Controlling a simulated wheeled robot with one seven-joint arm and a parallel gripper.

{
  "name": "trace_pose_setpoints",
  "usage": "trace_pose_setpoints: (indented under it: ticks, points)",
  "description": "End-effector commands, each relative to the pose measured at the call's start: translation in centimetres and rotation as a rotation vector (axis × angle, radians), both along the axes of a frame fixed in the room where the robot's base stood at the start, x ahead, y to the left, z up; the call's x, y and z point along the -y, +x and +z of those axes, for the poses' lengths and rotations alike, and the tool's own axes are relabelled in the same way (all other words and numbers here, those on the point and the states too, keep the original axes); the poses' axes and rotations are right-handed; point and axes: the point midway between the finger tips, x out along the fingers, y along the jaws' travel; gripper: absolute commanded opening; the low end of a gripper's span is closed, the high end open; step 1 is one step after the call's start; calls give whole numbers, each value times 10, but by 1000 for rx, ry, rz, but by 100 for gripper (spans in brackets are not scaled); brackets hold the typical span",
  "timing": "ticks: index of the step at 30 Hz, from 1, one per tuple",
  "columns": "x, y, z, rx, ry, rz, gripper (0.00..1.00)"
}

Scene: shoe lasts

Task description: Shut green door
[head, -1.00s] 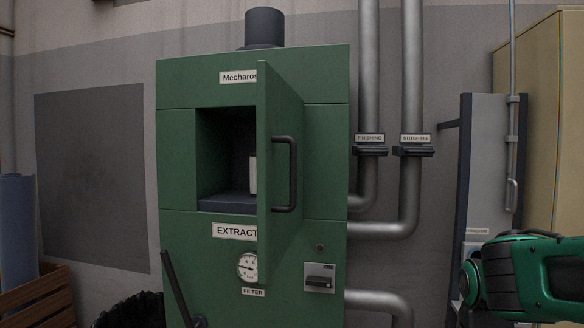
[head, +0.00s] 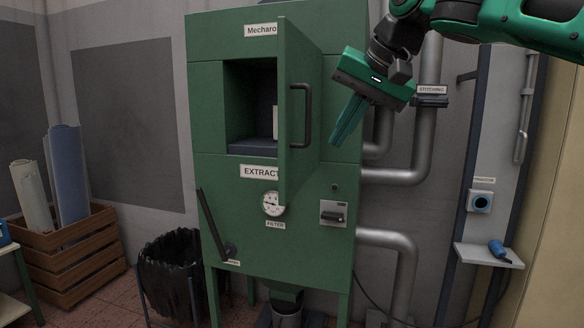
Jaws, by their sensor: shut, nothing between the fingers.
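The green door (head: 298,160) of the green extractor cabinet (head: 206,140) stands open in the head view, swung out toward me and hinged on the right side of the opening. Its dark handle (head: 307,115) is on the face turned to the right. The opening (head: 248,103) shows to the left of the door, with a pale object (head: 275,122) inside, partly hidden by the door's edge. My gripper (head: 335,138) is shut and empty, pointing down and left, to the right of the door and apart from the handle in the picture.
Grey pipes (head: 395,176) run along the cabinet's right side. A lever (head: 214,222) and a gauge (head: 272,204) sit below the opening. A black-lined bin (head: 172,275) and a wooden crate (head: 75,262) stand left. A small shelf (head: 488,256) holds a blue tool (head: 499,248).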

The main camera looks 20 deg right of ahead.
Motion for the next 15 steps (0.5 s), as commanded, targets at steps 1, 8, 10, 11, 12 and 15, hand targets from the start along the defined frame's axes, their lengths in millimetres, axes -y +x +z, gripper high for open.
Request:
trace_pose_setpoints:
  ticks: [1,8,10,11,12,15]
  points:
    - [-3,1,2,4,3,3,0]
    - [-12,15,-17,1,4,11,0]
    - [-14,23,-28,0,3,12,0]
    - [-16,26,-32,1,3,13,0]
    - [-17,30,-38,0,3,14,0]
    - [-21,41,-53,0,2,15,0]
